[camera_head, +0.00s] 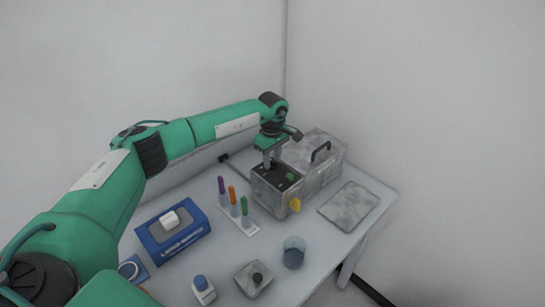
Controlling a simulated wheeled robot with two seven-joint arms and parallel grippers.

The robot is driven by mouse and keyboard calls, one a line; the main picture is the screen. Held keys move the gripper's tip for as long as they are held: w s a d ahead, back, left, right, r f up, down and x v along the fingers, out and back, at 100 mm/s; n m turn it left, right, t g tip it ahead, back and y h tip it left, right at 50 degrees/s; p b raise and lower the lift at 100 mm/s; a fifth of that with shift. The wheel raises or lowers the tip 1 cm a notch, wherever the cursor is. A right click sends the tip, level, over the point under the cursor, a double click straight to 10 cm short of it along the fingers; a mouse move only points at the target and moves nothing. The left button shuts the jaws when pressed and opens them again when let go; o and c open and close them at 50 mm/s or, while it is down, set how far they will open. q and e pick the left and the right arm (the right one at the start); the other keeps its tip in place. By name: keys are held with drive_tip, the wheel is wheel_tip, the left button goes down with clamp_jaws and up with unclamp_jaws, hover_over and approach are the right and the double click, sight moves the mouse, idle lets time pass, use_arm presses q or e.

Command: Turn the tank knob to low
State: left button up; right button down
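The grey metal tank (315,186) stands at the back of the table, with a black handle (320,151) on its lid. A yellow knob (294,205) sits low on its front face. A small green round part (290,177) shows on the dark top panel (272,179). My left gripper (267,163) points down just above the left part of this panel, apart from the yellow knob. Its fingers are too small to tell whether they are open or shut, or whether they touch anything. Any knob markings are too small to read. My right gripper is out of view.
A rack (240,221) with purple, orange and green-topped tubes stands left of the tank. A blue box (172,238), a blue-capped bottle (203,290), a grey block with a black knob (254,279) and a beaker (294,252) are nearer. A flat grey plate (349,205) lies right.

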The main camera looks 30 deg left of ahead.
use_arm(q)
drive_tip(key=c, duration=0.7)
clamp_jaws()
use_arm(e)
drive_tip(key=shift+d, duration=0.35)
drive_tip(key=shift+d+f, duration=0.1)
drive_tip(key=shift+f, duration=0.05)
